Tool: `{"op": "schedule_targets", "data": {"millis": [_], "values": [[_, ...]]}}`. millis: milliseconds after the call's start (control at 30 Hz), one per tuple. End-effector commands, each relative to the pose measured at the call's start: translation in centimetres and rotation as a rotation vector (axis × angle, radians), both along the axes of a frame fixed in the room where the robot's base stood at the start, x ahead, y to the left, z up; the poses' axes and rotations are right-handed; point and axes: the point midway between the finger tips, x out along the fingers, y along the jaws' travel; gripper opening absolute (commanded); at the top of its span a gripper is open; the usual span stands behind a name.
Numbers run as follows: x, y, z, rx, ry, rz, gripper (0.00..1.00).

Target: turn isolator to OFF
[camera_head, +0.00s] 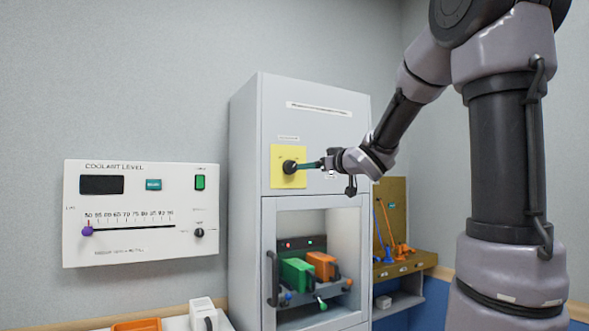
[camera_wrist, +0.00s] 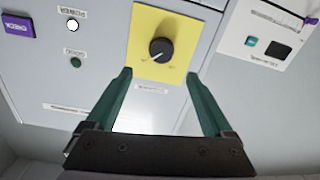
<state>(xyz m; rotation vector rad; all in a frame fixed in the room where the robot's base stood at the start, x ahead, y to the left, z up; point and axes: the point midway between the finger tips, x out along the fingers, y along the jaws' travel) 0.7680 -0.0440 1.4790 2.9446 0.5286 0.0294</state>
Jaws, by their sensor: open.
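The isolator is a black rotary knob (camera_head: 290,167) on a yellow plate (camera_head: 276,155), on the upper front of a grey cabinet. In the wrist view the knob (camera_wrist: 161,50) shows a light pointer line on the yellow plate (camera_wrist: 143,22); the small labels around it are too blurred to read. My gripper (camera_wrist: 156,78) is open, its two green fingers spread apart with the knob beyond and between their tips. In the head view my gripper (camera_head: 308,165) is close to the knob from the right. I cannot tell whether the fingers touch the plate.
A coolant level panel (camera_head: 140,212) hangs on the wall to the left. Below the knob, the cabinet (camera_head: 243,150) has a glazed door with a dark handle (camera_head: 272,278) and green and orange units behind it. A brown tool board (camera_head: 392,205) stands to the right.

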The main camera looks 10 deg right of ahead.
Motion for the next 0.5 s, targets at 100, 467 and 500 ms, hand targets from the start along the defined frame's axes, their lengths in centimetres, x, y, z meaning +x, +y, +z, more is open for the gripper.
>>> {"op": "schedule_targets", "data": {"millis": [100,467,500], "values": [[0.7,0.5,0.0,-0.003,-0.008,0.019,0.86],[6.5,2.8,-0.1,-0.003,-0.006,0.018,0.86],[7.1,3.0,0.0,-0.001,-0.007,0.018,0.86]]}}
